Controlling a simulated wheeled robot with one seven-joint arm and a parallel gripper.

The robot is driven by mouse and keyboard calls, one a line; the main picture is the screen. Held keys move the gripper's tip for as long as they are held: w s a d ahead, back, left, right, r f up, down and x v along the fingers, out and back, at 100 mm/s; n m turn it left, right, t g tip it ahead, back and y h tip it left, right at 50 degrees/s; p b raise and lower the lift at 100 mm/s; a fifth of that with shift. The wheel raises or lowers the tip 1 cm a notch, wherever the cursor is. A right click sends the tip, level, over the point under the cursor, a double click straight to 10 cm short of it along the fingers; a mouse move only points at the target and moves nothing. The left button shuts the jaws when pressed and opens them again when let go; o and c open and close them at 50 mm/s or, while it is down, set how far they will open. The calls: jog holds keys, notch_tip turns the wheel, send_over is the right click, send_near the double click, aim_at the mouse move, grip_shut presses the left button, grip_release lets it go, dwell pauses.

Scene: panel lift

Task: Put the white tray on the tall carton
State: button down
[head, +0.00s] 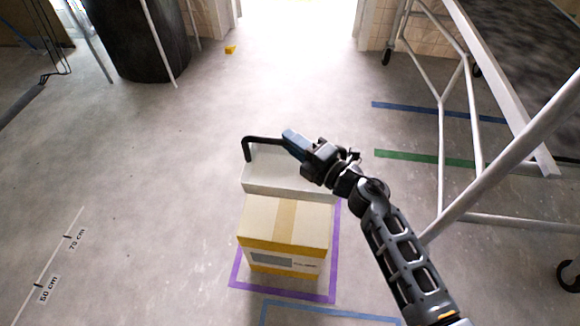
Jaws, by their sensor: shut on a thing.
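The white tray (268,186) is in the middle of the head view, just beyond the tall carton as the picture shows it. It has a black bar handle (247,146) over it. My gripper (292,142) is at the handle's right part and shut on it. The tall carton (262,215) is brown with a tape strip on top, a yellow lower band and a label on its front. The tray's near side shows just above the carton's far top edge. I cannot tell whether the tray hangs clear or touches anything. My arm hides part of the tray's right side.
Purple tape (334,265) surrounds the carton on the floor, with blue tape (325,311) nearer. A white wheeled scaffold (440,120) stands at the right. A black drum (140,40) stands back left. The floor left of the carton is open, with a painted scale (62,255).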

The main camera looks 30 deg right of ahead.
jog(key=f+b, duration=0.1)
jog(key=a+f+b, duration=0.1)
jog(key=f, duration=0.1)
jog(key=s+f+b, duration=0.1)
jog(key=f, duration=0.1)
jog(key=shift+a+f+b, duration=0.1)
jog(key=shift+a+b, duration=0.15)
jog(key=shift+b, duration=0.05)
jog(key=c, duration=1.4)
grip_release()
jog(key=o, duration=0.4)
